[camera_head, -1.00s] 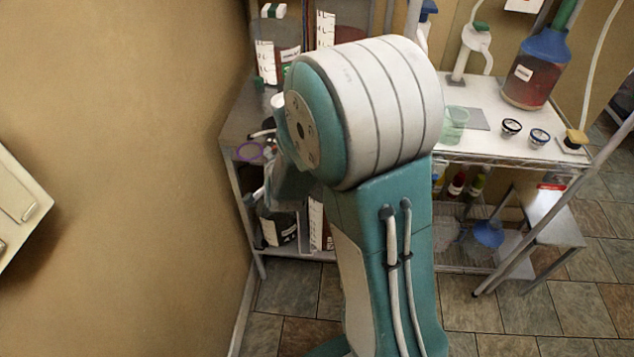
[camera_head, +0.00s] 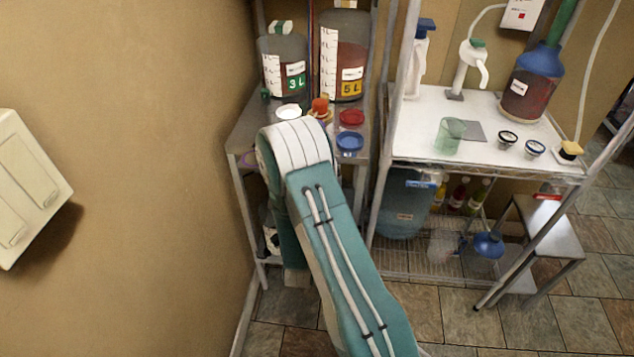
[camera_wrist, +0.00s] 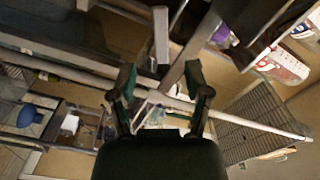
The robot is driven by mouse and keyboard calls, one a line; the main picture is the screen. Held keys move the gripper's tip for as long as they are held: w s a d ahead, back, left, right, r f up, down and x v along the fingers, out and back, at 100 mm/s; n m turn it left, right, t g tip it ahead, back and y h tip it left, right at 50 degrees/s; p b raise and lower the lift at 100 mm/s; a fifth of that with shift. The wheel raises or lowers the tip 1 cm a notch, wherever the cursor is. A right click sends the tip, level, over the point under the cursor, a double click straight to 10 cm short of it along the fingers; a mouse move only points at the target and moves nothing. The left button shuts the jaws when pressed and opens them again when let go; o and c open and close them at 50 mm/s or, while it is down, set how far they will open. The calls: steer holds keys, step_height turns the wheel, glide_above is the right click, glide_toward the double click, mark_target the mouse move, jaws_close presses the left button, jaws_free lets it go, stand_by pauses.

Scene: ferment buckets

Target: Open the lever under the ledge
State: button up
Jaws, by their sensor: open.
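The steel ledge (camera_head: 243,133) at the left of the racks carries two dark-red vessels, one marked 3 L (camera_head: 285,70) and one marked 5 L (camera_head: 345,60). I cannot make out a lever under it in the head view; my arm covers much of that area. My gripper (camera_wrist: 162,92) shows in the wrist view with its two dark fingers apart and nothing held between them. Beyond the fingers are grey metal bars (camera_wrist: 161,38) and a long pale rail. I cannot tell whether one of these is the lever. The gripper is hidden in the head view.
Red (camera_head: 351,117) and blue (camera_head: 349,141) lids lie on the ledge. A white-topped rack (camera_head: 425,120) with a green beaker (camera_head: 450,132) stands to the right, a blue water jug (camera_head: 402,205) below. A steel stool (camera_head: 545,225) stands at right. The wall is close on the left.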

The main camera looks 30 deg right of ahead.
steer(key=x, duration=1)
steer(key=shift+w+d, duration=0.1)
steer(key=shift+d, duration=0.1)
jaws_close()
